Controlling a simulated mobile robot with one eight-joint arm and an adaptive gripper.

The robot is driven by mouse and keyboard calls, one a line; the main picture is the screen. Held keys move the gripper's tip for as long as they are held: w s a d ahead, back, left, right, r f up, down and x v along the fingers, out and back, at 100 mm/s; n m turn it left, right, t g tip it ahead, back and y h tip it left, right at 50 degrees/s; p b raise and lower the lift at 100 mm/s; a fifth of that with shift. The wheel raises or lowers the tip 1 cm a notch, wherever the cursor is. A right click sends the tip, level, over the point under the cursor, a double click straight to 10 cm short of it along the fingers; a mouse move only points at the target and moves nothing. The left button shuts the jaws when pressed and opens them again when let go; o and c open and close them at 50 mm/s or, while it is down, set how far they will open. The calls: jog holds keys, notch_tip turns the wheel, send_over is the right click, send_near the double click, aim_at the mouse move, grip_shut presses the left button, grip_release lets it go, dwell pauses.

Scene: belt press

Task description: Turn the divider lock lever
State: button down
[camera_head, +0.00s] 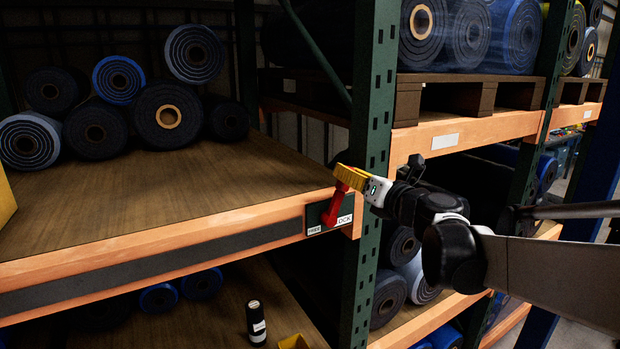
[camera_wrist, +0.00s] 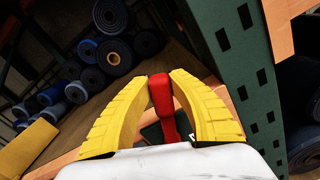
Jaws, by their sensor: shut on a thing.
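The divider lock lever (camera_head: 331,209) is a red handle on a dark plate (camera_head: 316,217) at the right end of the orange shelf beam. The plate's label reads "FREE" on the left and partly hidden "LOCK" on the right. The lever leans up and to the right from its lower end. My gripper (camera_head: 347,178) has yellow fingers and is shut on the lever's upper end. In the wrist view the red lever (camera_wrist: 162,100) sits between the two yellow fingers (camera_wrist: 162,82). The lever's upper end is partly hidden by the fingers in the head view.
A green perforated rack post (camera_head: 372,110) stands just right of the lever. The wooden shelf (camera_head: 200,185) behind the beam holds several dark rolls (camera_head: 168,113) at its back. A small black cylinder (camera_head: 256,322) stands on the lower shelf. The shelf's front part is clear.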

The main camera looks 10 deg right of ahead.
jog(key=w+d+f+m+b, duration=0.2)
jog(key=d+f+m+b, duration=0.4)
jog(key=m, duration=0.3)
jog(key=shift+d+f+m, duration=0.25)
jog(key=shift+f+m, duration=0.15)
jog(key=shift+f, duration=0.2)
jog(key=c, duration=1.2)
grip_release()
jog(key=shift+w+f, duration=0.1)
jog(key=shift+w, duration=0.05)
jog(key=v, duration=1.2)
